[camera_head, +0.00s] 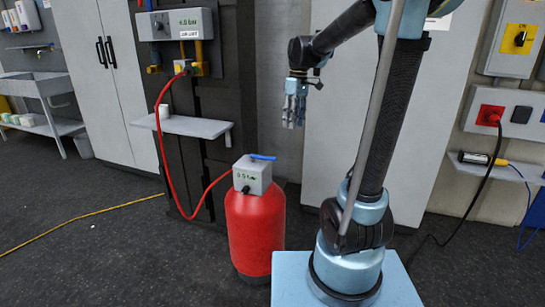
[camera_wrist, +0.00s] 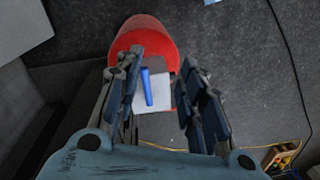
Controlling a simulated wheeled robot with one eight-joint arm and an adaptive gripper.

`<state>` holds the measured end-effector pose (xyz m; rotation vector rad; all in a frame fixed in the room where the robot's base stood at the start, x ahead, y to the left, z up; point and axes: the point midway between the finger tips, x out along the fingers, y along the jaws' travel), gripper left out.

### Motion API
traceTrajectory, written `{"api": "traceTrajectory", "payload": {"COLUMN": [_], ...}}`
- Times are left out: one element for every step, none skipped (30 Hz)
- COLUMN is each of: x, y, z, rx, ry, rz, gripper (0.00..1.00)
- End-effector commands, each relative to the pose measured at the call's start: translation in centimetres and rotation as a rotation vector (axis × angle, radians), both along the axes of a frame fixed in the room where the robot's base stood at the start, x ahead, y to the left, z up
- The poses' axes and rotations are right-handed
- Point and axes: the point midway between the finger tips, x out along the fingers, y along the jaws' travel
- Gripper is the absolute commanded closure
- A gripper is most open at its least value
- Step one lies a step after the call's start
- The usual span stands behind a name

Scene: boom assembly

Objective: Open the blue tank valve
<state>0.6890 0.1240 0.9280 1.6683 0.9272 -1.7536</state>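The red tank (camera_head: 256,228) stands on the floor left of my base. It carries a grey box (camera_head: 247,180) with a small green readout. The blue valve handle (camera_head: 263,157) lies flat across the box's top. My gripper (camera_head: 294,108) points down, above and a little right of the tank in the head view, apart from the handle. In the wrist view, the blue handle (camera_wrist: 147,86) shows between the spread fingers of my gripper (camera_wrist: 164,66), with the red tank (camera_wrist: 150,37) beyond. My gripper is open and empty.
A red hose (camera_head: 168,168) runs from the wall unit (camera_head: 183,24), reading about 4.0 bar, to the tank's box. A small wall shelf (camera_head: 190,126) is left of the tank. A yellow cable (camera_head: 85,219) crosses the floor, which is otherwise clear at the left.

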Motion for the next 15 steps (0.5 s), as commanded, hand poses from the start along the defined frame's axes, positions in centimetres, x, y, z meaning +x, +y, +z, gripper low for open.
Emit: {"api": "traceTrajectory", "payload": {"x": [1.5, 2.2, 3.1, 3.9, 4.5, 5.3, 5.9, 6.4, 7.0, 7.4, 7.8, 8.2, 8.4, 8.7, 8.9], "y": [1.0, 1.5, 2.1, 2.7, 3.2, 3.8, 4.2, 4.6, 5.1, 5.5, 5.8, 6.2, 6.4, 6.6, 6.8], "z": [0.1, 0.1, 0.1, 0.1, 0.1, 0.0, 0.0, -0.1, -0.2, -0.3, -0.3, -0.4, -0.5, -0.5, -0.6], "rx": [0.003, 0.006, 0.009, 0.012, 0.015, 0.018, 0.021, 0.023, 0.027, 0.029, 0.029, 0.032, 0.033, 0.034, 0.035], "ry": [0.009, 0.016, 0.023, 0.028, 0.033, 0.041, 0.046, 0.05, 0.055, 0.059, 0.062, 0.066, 0.069, 0.071, 0.074], "rz": [0.038, 0.061, 0.091, 0.114, 0.135, 0.161, 0.181, 0.198, 0.22, 0.234, 0.248, 0.264, 0.273, 0.28, 0.288], "gripper": [0.64, 0.64, 0.64, 0.64, 0.64, 0.64, 0.64, 0.64, 0.64, 0.64, 0.64, 0.64, 0.64, 0.64, 0.64]}}
